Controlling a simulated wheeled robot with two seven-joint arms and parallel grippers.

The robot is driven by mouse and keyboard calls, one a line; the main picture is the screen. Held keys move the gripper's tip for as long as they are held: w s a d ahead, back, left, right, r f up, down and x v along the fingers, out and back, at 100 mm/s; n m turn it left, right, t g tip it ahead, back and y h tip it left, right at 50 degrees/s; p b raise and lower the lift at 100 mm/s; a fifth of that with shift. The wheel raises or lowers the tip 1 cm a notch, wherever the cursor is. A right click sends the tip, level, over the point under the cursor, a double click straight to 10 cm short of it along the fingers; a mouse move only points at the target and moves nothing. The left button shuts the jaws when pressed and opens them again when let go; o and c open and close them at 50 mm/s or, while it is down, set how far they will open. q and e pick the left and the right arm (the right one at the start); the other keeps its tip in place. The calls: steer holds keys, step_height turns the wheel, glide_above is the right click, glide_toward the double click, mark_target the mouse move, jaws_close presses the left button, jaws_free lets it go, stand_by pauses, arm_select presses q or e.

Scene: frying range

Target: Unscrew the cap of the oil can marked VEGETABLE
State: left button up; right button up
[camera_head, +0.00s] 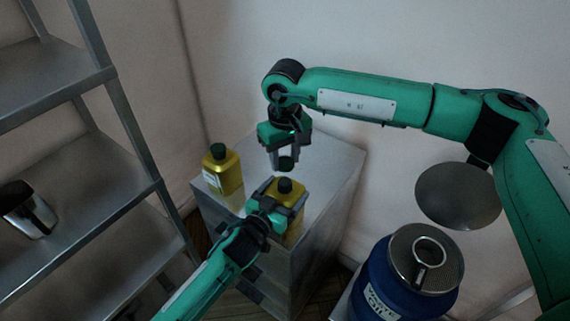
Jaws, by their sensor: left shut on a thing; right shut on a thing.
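A yellow oil can (291,189) stands near the front of the metal cabinet top, with a dark neck (285,185) showing on top. My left gripper (278,204) is shut around the can's upper body. A gap shows between this cap and the can's neck. I cannot read the marking on either can.
The metal cabinet top (335,165) is clear at the right.

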arm_select(q)
steer(key=o, duration=1.7)
